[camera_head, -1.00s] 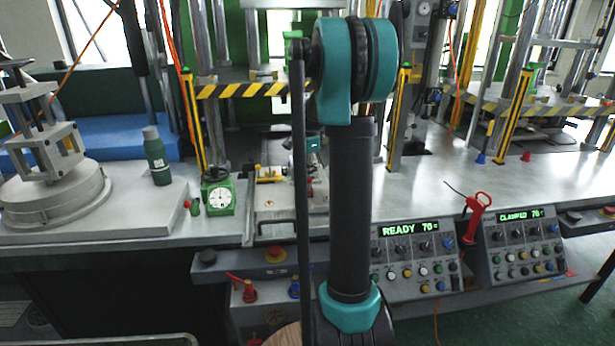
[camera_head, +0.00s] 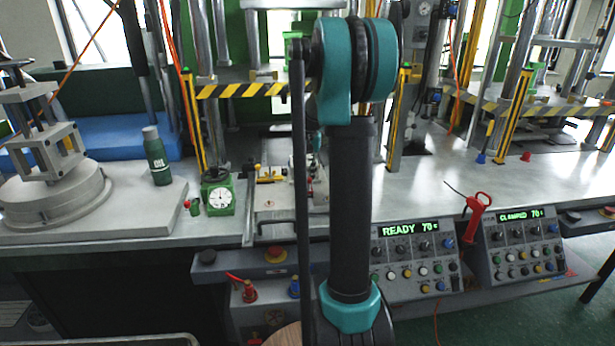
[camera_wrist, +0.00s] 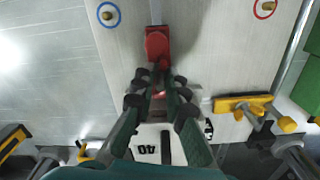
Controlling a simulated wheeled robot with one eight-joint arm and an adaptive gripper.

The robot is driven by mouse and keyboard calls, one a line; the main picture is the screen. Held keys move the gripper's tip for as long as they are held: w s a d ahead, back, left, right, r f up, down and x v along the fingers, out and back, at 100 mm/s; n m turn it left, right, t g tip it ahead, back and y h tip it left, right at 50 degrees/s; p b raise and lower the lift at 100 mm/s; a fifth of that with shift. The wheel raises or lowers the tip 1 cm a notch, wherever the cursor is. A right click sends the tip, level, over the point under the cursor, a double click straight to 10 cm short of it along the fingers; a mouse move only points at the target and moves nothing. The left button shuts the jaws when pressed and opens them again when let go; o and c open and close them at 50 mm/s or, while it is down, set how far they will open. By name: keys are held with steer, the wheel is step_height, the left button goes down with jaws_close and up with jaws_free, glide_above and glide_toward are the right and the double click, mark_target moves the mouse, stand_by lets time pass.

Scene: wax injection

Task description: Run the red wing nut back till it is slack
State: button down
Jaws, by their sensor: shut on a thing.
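The red wing nut (camera_wrist: 157,46) shows in the wrist view, upper middle, at a slot in a pale metal plate (camera_wrist: 205,60). My gripper (camera_wrist: 160,80) is at its near end, with its dark fingers closed in on it from both sides. The exact contact is partly hidden by the fingertips. In the head view my own arm covers most of the gripper and the nut, so neither can be made out clearly there.
In the wrist view, a yellow clamp (camera_wrist: 243,103) lies to the right and a blue-ringed brass pin (camera_wrist: 108,14) is at upper left. In the head view, a green gauge box (camera_head: 219,197) and an oil bottle (camera_head: 157,157) stand to the left. Control panels (camera_head: 415,258) are in front.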

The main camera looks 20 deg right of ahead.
steer(key=n, duration=1.3)
steer(key=shift+n, duration=0.4)
stand_by(0.3)
steer(key=c, duration=1.5)
jaws_free()
steer(key=shift+c, duration=0.2)
step_height(320, 180, up, 12)
